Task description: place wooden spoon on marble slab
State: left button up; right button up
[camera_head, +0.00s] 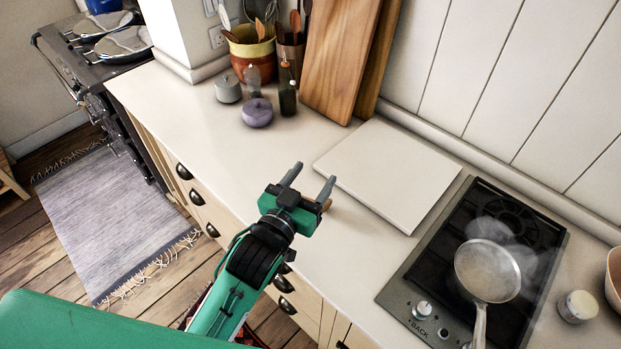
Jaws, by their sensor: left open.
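The marble slab (388,172) is a pale square board lying flat on the counter, left of the hob, with nothing seen on it. My left gripper (314,173), green and grey, is open over the counter near the slab's front left edge. A small tan-brown piece (326,205) shows just beside the gripper's right finger. It may be the end of the wooden spoon; the rest is hidden by the gripper. Other wooden utensils (295,21) stand in a holder at the back. My right gripper is not in view.
A black hob (411,277) with a steaming pan (487,270) is right of the slab. A purple pot (257,112), dark bottle (288,98) and grey pot (228,88) stand at the back left. Wooden boards (340,55) lean on the wall. The counter left of the gripper is clear.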

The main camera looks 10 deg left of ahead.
pick_arm(q)
jog(key=o, duration=0.8)
jog(key=shift+b+v, duration=0.35)
jog(key=shift+v, duration=6.6)
